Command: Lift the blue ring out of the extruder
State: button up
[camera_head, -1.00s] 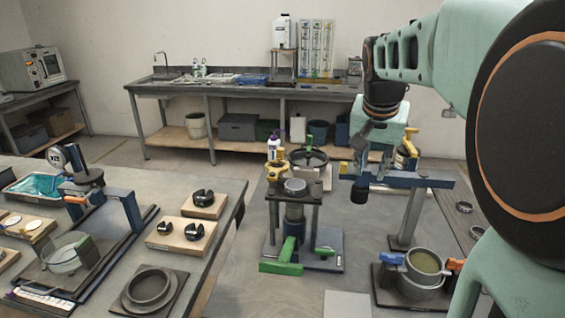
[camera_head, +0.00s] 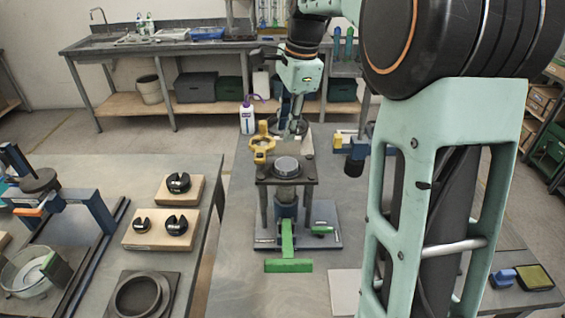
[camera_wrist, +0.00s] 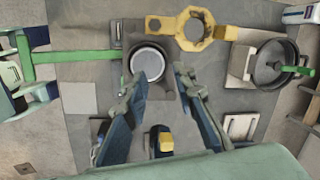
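The extruder (camera_head: 263,183) is a dark stand with a square top plate, posts and a green lever (camera_head: 286,240) at its foot. A round grey piece (camera_head: 287,165) sits in the top plate; it also shows in the wrist view (camera_wrist: 148,62) with a dark rim around it. I cannot make out a clearly blue ring there. A blue-grey collar (camera_head: 287,210) is below the plate. My gripper (camera_head: 293,135) is above and behind the extruder, fingers pointing down. In the wrist view its fingers (camera_wrist: 160,80) are apart and empty, near the round piece.
A yellow ring-shaped holder (camera_head: 262,146) stands behind the extruder, also in the wrist view (camera_wrist: 193,28). A white bottle (camera_head: 247,118) is behind it. A dark pot (camera_wrist: 272,62) with a green handle is right in the wrist view. Wooden blocks (camera_head: 148,235) with black pieces lie left.

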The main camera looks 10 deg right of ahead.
aim_at(283, 158)
jog(key=f, duration=0.6)
jog(key=w+f, duration=0.1)
jog(key=f, duration=0.2)
jog(key=shift+w+a+f+p, duration=0.1)
jog(key=shift+a+p, duration=0.1)
jog(key=shift+p, duration=0.15)
grip_shut()
